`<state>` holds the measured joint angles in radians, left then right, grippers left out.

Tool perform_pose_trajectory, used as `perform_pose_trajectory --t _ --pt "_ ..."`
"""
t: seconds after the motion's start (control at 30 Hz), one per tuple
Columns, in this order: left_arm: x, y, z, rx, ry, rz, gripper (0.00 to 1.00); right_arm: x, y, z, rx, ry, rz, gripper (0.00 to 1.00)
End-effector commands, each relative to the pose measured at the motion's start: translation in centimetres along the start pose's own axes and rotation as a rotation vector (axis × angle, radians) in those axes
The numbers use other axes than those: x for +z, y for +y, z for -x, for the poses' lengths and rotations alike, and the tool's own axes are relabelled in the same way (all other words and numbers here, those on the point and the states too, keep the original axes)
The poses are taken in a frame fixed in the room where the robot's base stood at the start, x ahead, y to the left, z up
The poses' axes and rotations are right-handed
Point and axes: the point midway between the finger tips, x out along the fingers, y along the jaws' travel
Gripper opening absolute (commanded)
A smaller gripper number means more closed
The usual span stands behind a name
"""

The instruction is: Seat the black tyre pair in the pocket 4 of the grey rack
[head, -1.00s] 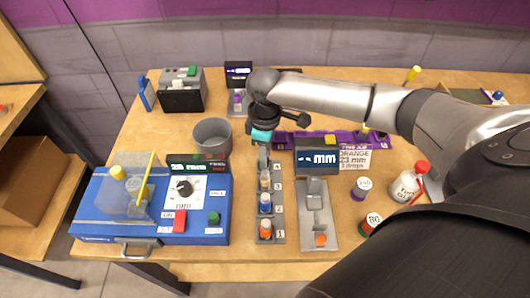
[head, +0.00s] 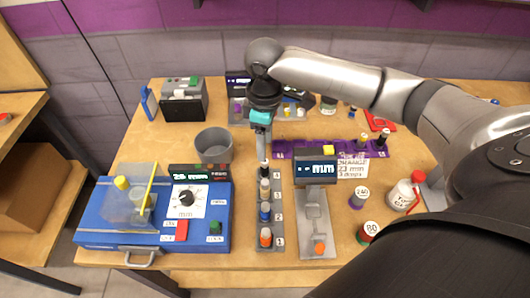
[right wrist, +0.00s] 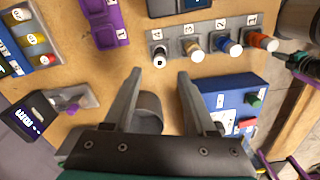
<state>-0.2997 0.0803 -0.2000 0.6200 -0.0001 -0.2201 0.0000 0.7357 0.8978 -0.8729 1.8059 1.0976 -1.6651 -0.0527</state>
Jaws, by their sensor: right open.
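The grey rack (head: 277,215) stands near the middle of the table with numbered pockets. The black tyre pair (head: 264,167) stands in the pocket marked 4, at the far end. It looks upright there, and its dark top with a pale centre shows in the right wrist view (right wrist: 160,58). My right gripper (head: 262,147) is just above and behind pocket 4. In the right wrist view its two fingers (right wrist: 159,74) are spread wide with nothing between them. I cannot tell how deep the tyre pair sits. My left gripper is not in view.
Pockets 3, 2 and 1 hold white (right wrist: 193,50), blue (head: 265,211) and orange (head: 265,237) parts. A blue machine (head: 110,208) and grey bowl (head: 213,146) stand left. A stand with a display (head: 315,170) is close right, and a purple rail (head: 300,150) lies behind.

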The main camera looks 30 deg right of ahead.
Motion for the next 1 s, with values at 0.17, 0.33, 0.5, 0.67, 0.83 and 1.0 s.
perform_pose_trajectory --t 0.17,0.33,0.5,0.67,0.83,1.0 --pt "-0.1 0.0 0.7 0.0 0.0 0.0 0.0 0.0 0.1 3.0 0.001 0.001 0.0 0.57" --pt "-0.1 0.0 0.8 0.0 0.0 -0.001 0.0 0.0 0.0 4.0 -0.001 -0.001 0.0 0.57" --pt "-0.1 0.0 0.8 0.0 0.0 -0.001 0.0 0.0 0.0 4.0 -0.001 -0.001 0.0 0.57" --pt "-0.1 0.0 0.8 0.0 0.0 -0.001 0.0 0.0 0.0 4.0 -0.001 -0.001 0.0 0.57" --pt "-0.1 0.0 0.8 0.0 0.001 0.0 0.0 0.0 0.0 4.0 -0.001 -0.001 0.0 0.57" --pt "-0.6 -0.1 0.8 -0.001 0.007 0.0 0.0 0.0 0.0 4.0 -0.001 -0.002 0.0 0.57"
